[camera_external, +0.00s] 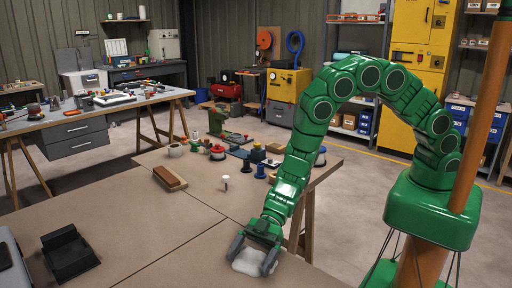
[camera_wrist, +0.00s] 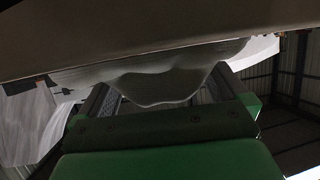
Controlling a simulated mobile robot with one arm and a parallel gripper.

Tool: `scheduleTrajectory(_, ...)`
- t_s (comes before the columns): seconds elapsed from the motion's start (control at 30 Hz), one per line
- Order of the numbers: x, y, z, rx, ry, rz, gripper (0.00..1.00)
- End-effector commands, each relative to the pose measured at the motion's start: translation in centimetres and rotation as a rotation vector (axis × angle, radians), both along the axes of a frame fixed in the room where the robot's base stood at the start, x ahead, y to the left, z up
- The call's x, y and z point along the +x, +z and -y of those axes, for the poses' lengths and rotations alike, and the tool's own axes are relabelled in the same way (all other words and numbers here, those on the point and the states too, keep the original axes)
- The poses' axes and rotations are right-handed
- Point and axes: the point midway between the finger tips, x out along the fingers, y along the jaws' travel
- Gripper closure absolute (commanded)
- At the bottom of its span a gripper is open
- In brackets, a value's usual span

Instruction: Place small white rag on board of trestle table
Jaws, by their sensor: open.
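The small white rag (camera_external: 247,262) lies crumpled on the brown board (camera_external: 190,250) of the near trestle table, close to its right edge. My gripper (camera_external: 251,264) is low over the board, with its dark fingers apart on either side of the rag. In the wrist view, the rag (camera_wrist: 165,86) shows as a pale, folded lump against the board (camera_wrist: 120,35), between the two fingers (camera_wrist: 160,100). The view is upside down and dim, and I cannot tell whether the fingers touch the cloth. Part of the rag is hidden behind my gripper.
A brown block (camera_external: 170,178), a white cup (camera_external: 225,182), a red-topped item (camera_external: 217,152) and several small tools stand farther back on the board. A black tray (camera_external: 70,254) sits at the left. The board's middle is clear. Another cluttered trestle table (camera_external: 150,95) stands behind.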

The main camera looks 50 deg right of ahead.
Motion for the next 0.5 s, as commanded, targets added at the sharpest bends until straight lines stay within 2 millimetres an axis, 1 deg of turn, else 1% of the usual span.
scheduleTrajectory(0.27, 0.0, 0.1, 0.1, 0.000, 0.000, -0.001, 0.00)
scheduleTrajectory(0.5, 0.5, 1.1, 2.3, 0.002, -0.002, 0.000, 0.00)
